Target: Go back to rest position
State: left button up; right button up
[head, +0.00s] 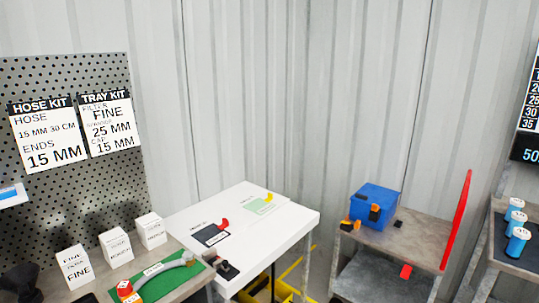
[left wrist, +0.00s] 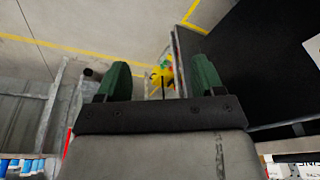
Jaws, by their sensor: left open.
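My left gripper (left wrist: 160,70) shows in the left wrist view, with its two green fingers spread wide apart. It is open, and nothing is held between the fingers. Beyond them are a concrete floor with yellow lines and a small yellow and green thing too blurred to name. In the head view I cannot make out either gripper for certain; a dark shape (head: 18,283) at the bottom left corner is unclear. My right gripper is not seen.
In the head view, a white table (head: 290,228) holds two printed mats. A blue box (head: 375,203) sits on a grey cart (head: 425,247). White boxes (head: 116,247) and a green mat (head: 165,282) lie on the left bench. A dark panel (left wrist: 255,60) is close right in the wrist view.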

pick_arm(q)
jog(key=s+f+g, duration=0.1)
jog(key=s+f, duration=0.1)
jog(key=f, duration=0.7)
jog(key=s+f, duration=0.3)
jog(key=f, duration=0.5)
jog(key=s+a+f+g, duration=0.1)
jog(key=s+a+f, duration=0.2)
jog(key=s+f, duration=1)
jog(key=shift+s, duration=0.55)
jog(key=shift+a, duration=0.1)
